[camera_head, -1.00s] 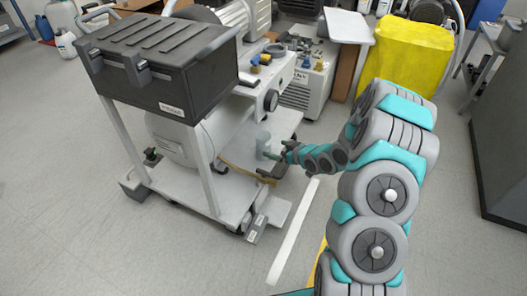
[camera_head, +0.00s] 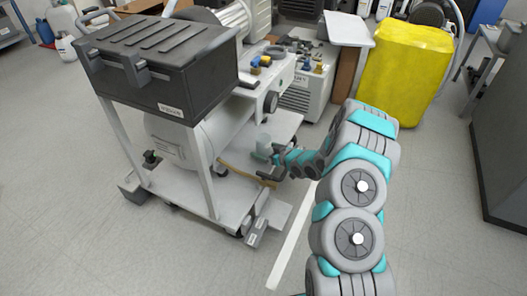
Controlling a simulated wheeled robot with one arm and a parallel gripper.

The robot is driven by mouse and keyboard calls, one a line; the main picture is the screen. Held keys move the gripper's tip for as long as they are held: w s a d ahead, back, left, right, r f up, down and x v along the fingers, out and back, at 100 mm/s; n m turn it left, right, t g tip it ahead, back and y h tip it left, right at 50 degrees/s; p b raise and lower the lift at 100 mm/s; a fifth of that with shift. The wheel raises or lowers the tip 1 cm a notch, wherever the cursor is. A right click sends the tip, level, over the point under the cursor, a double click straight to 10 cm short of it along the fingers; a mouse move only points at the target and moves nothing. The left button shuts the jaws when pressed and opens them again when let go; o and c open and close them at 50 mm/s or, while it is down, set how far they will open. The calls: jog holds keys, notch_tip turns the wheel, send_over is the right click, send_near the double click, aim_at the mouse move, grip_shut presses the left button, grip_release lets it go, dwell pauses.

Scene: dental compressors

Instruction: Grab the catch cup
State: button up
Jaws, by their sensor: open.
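The catch cup (camera_head: 263,145) is a small, pale, translucent cup. It stands on the right part of the compressor cart's lower shelf (camera_head: 287,124), beside the white tank (camera_head: 185,140). My gripper (camera_head: 272,166) is at the cup's right side, with its dark fingers open. One finger is near the cup's upper right and the other is lower, in front of it. I cannot tell whether a finger touches the cup. The cup's lower part is partly hidden by the gripper.
A black box (camera_head: 165,65) sits on posts above the tank, left of the cup. A panel with knobs (camera_head: 268,75) is above and behind the cup. A yellow container (camera_head: 402,70) stands at the back right. The floor at the lower left is clear.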

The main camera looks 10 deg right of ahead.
jog(key=shift+w+a+f, duration=0.15)
jog(key=shift+w, duration=0.15)
jog(key=c, duration=1.3)
